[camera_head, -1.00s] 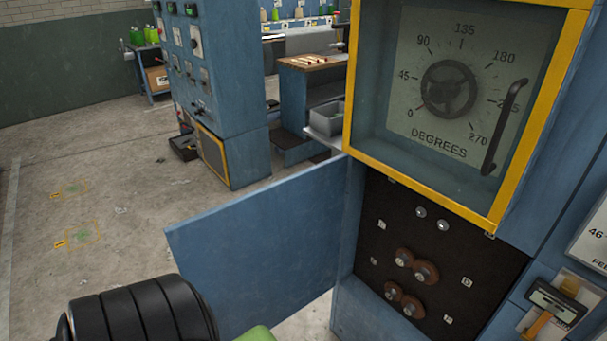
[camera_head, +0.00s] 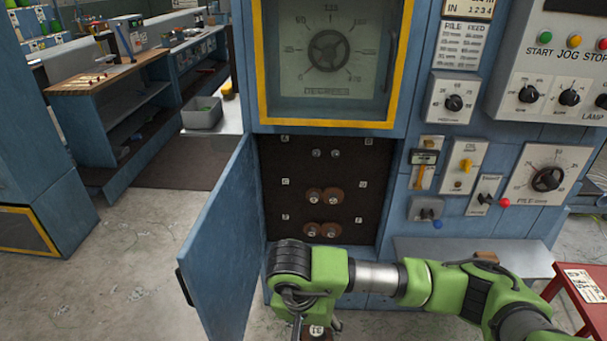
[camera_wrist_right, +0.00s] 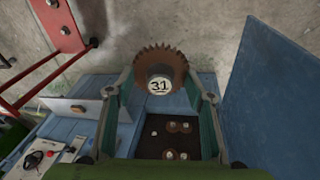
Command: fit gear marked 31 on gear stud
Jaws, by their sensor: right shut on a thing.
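My right gripper (camera_wrist_right: 158,84) is shut on a brown toothed gear (camera_wrist_right: 155,58) with a round white label reading 31. In the head view, this gripper (camera_head: 309,328) is at the bottom edge, below the open cabinet recess; the gear's label (camera_head: 317,331) just shows. The dark stud panel (camera_head: 350,205) sits inside the recess. Its top row has two bare metal studs, left (camera_head: 317,153) and right (camera_head: 336,153). Two rows below carry small brown gears: a middle pair (camera_head: 323,196) and a lower pair (camera_head: 321,230). The gear in my gripper is apart from the panel. My left gripper is out of view.
The blue cabinet door (camera_head: 222,245) stands open left of the recess. A yellow-framed dial window (camera_head: 328,62) is above it. Knobs and switches cover the panel to the right. A grey shelf (camera_head: 470,252) and a red stand (camera_head: 580,290) are at lower right.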

